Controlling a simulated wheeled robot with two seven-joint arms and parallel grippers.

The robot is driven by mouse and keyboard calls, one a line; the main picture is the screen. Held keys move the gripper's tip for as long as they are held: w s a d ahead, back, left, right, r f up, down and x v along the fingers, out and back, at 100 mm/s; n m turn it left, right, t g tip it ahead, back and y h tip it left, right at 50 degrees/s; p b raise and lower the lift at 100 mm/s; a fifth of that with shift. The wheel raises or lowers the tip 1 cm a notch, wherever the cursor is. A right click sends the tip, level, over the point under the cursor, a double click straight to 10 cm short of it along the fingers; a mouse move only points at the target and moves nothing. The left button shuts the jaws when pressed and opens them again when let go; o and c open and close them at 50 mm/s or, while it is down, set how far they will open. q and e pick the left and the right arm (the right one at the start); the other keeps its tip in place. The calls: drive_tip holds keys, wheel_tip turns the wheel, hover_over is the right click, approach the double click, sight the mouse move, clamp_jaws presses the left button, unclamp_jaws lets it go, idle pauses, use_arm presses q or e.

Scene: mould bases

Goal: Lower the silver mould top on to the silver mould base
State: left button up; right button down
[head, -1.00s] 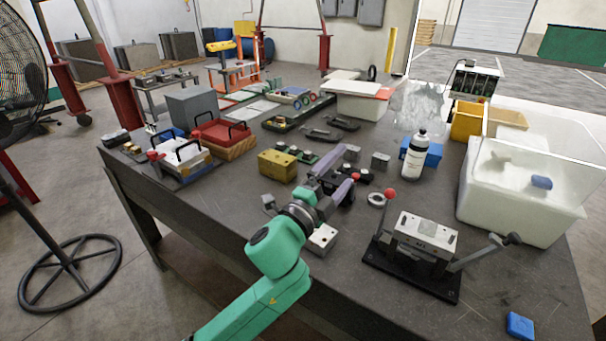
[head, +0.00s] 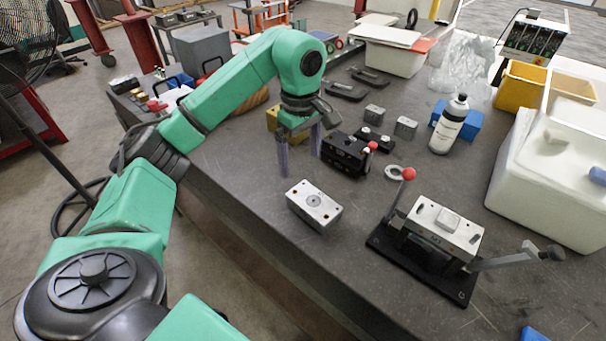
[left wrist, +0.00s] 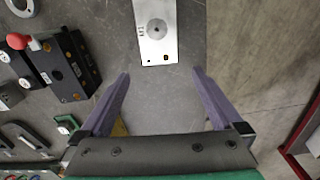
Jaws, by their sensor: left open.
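A silver block (head: 315,205) with a round central hole lies flat on the table near the front edge. It also shows in the left wrist view (left wrist: 156,32), at the top beyond the fingertips. A second silver block (head: 437,229) sits on a black fixture (head: 432,272) with levers, to the right. I cannot tell for sure which block is the mould top and which the base. My left gripper (head: 300,165) is open and empty, its purple fingers pointing down behind the first block, apart from it. In the left wrist view the fingers (left wrist: 162,73) are spread over bare table.
A black block with a red knob (head: 346,155) stands right of the left gripper.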

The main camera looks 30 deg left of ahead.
sight(302, 191)
use_arm(q)
wheel_tip(302, 191, down, 11)
drive_tip(key=shift+f+p, duration=0.2)
drive_tip(key=shift+p, duration=0.9)
drive_tip(key=shift+f, duration=0.45)
drive_tip(key=c, duration=1.5)
drive_tip(key=shift+w+r, duration=0.15)
drive_tip(key=shift+r, duration=0.25)
clamp_jaws()
drive_tip(key=shift+r+p, duration=0.9)
drive_tip(key=shift+r, duration=0.3)
